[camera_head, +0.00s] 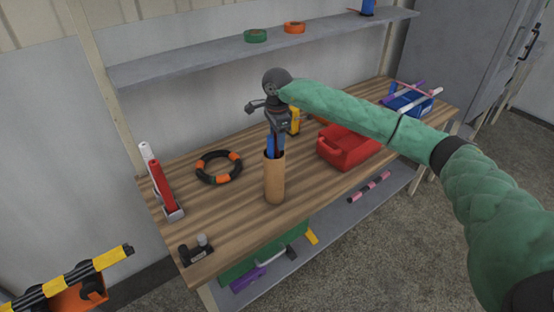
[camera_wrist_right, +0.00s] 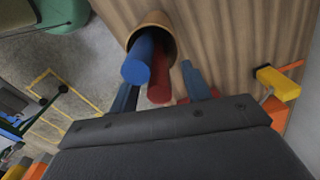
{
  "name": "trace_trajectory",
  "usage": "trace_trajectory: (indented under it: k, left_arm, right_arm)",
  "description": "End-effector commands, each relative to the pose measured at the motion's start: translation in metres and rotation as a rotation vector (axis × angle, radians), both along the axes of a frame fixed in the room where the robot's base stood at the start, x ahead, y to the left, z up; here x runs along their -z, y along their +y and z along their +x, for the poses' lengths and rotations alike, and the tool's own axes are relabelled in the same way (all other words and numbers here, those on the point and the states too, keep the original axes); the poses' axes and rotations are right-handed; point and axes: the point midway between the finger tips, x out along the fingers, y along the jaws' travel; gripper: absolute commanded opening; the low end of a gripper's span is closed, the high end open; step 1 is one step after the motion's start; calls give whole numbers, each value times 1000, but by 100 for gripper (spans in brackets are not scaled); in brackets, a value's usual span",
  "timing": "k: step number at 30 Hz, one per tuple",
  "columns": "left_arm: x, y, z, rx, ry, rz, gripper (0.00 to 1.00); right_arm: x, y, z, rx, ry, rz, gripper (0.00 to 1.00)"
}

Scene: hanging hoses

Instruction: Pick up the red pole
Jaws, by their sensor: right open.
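A tan cylindrical holder (camera_head: 274,182) stands on the wooden table; its mouth also shows in the wrist view (camera_wrist_right: 165,24). A blue pole (camera_wrist_right: 139,60) and a red pole (camera_wrist_right: 160,76) stick out of it side by side. My right gripper (camera_head: 276,134) is above the holder, pointing down. In the wrist view its two fingers (camera_wrist_right: 160,84) are apart, with the blue and red pole ends between them. The head view does not clearly show the red pole in the holder. Another red upright cylinder (camera_head: 161,186) stands in a small rack at the left. My left gripper is not in view.
A black and orange ring (camera_head: 219,167) lies left of the holder. A red bin (camera_head: 346,147) and a blue crate (camera_head: 410,105) stand to the right. A yellow object (camera_head: 294,122) is behind the gripper. A shelf (camera_head: 200,68) runs along the wall.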

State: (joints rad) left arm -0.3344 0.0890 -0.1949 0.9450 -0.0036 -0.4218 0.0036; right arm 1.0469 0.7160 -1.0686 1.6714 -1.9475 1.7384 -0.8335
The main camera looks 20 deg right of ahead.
Motion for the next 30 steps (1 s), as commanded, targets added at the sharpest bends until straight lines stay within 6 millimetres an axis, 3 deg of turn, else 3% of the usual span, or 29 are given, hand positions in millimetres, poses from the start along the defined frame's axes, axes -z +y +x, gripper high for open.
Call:
trace_trajectory:
  k: [8,16,30]
  left_arm:
    - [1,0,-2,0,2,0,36]
    - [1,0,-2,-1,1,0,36]
    - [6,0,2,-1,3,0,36]
  right_arm:
    - [3,0,0,0,0,0,48]
    - [2,0,0,0,0,0,0]
    - [-6,0,0,-1,-2,1,0]
